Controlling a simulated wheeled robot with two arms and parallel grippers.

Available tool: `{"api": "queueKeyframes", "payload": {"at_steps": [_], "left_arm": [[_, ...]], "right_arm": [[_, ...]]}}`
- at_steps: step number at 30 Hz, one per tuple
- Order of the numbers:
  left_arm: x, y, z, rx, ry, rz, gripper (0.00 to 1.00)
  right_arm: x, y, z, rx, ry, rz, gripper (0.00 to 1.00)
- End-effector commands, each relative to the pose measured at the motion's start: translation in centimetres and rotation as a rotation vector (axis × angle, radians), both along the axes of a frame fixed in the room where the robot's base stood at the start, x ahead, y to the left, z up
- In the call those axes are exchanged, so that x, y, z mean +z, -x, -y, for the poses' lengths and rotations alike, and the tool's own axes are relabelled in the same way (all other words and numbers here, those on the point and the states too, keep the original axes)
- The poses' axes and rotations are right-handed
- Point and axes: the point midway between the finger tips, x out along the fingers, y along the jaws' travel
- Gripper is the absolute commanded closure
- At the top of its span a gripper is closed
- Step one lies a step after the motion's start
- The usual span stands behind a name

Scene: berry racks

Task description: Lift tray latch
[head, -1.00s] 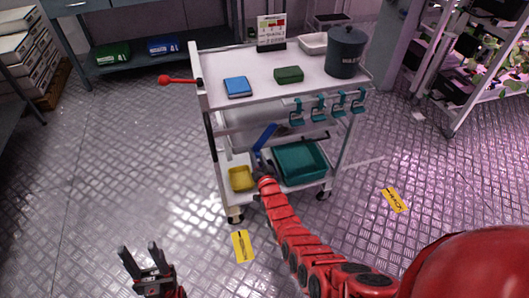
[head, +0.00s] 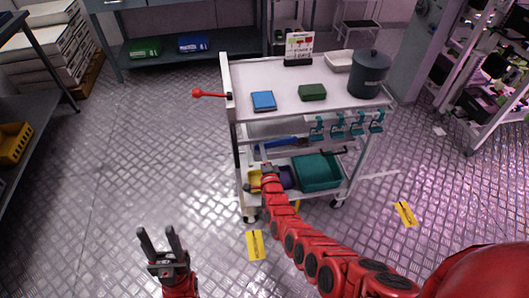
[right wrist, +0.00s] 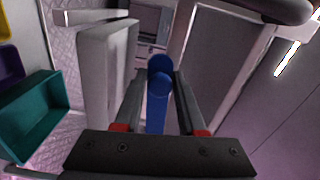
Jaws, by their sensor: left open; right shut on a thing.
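A blue lever (head: 280,143) lies nearly level under the middle shelf of the white cart; I take it as the tray latch. My right gripper (head: 267,166) reaches in at the cart's front left, and its fingertips are hard to make out in the head view. In the right wrist view, the fingers of the right gripper (right wrist: 158,88) are shut on the blue lever (right wrist: 156,105), which runs between them. My left gripper (head: 159,237) is open and empty above the floor, in front of and left of the cart.
The cart's lower shelf holds a teal bin (head: 318,173), a purple bin (head: 288,178) and a partly hidden yellow bin (head: 254,181). Teal clamps (head: 338,126) hang from the top shelf (head: 290,79). A red-knobbed lever (head: 208,94) sticks out left. Floor left of the cart is clear.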

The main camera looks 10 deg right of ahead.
Motion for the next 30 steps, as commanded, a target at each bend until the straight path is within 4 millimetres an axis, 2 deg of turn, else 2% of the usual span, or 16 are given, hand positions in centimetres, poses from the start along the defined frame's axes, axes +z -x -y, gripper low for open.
{"api": "queueKeyframes", "payload": {"at_steps": [1, 6, 24, 25, 29, 30], "left_arm": [[0.61, 0.0, 0.0, 0.0, 0.0, 0.0, 0.5], [1.21, 0.0, 0.0, 0.0, 0.0, 0.0, 0.5], [1.46, 0.0, 0.0, 0.0, 0.0, 0.0, 0.5], [1.45, 0.0, 0.0, 0.0, 0.0, 0.0, 0.5], [1.46, 0.0, 0.0, 0.0, 0.0, 0.0, 0.5], [1.46, 0.0, 0.0, 0.0, 0.0, 0.0, 0.5]], "right_arm": [[0.63, 0.0, 0.03, -0.001, -0.023, -0.001, 1.0], [1.26, 0.01, -0.09, 0.0, -0.087, -0.003, 1.0], [1.6, -0.02, -0.07, -0.001, -0.127, -0.002, 1.0], [1.6, -0.02, -0.07, -0.001, -0.127, -0.002, 0.59], [1.6, -0.02, -0.06, -0.001, -0.126, -0.003, 0.36], [1.6, -0.02, -0.07, 0.0, -0.126, -0.003, 0.36]]}}
